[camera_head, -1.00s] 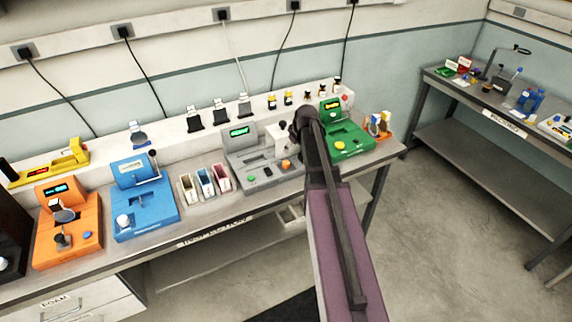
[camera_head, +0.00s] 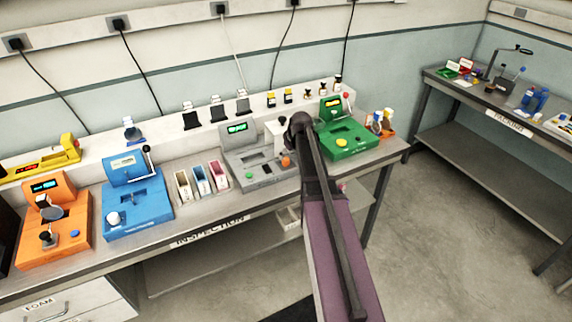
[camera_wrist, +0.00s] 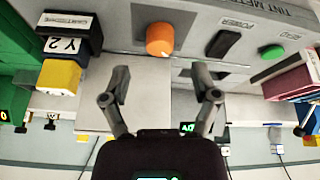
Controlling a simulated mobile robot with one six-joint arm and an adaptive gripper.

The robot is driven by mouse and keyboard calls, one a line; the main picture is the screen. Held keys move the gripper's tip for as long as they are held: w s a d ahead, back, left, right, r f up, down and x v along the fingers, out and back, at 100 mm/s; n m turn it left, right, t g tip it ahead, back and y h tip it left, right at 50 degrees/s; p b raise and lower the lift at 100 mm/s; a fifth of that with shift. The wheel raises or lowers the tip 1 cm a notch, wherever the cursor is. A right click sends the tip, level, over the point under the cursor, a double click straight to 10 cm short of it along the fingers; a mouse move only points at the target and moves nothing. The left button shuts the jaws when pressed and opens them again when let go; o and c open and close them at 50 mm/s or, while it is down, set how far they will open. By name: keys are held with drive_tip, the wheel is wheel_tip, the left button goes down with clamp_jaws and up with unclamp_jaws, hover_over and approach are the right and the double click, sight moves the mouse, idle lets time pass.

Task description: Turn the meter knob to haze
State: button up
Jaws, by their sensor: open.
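The grey tint meter (camera_head: 245,157) stands on the bench between the coloured bins and the green device. Its orange knob (camera_head: 286,161) is at its front right; it also shows in the wrist view as a round orange knob (camera_wrist: 160,39). No haze mark is readable around the knob. My gripper (camera_wrist: 161,80) is open and empty, with the knob beyond the fingertips and roughly centred between them, apart from them. In the head view my arm hides the gripper's fingers.
The meter's black power switch (camera_wrist: 222,43) and green button (camera_wrist: 271,51) are right of the knob in the wrist view. A black block (camera_wrist: 72,33) and yellow block (camera_wrist: 60,75) sit at left. The green device (camera_head: 345,138) is right of my arm.

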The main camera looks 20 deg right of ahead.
sight(286, 159)
drive_tip(key=shift+b+x, duration=1.9)
drive_tip(key=shift+x, duration=0.5)
clamp_jaws()
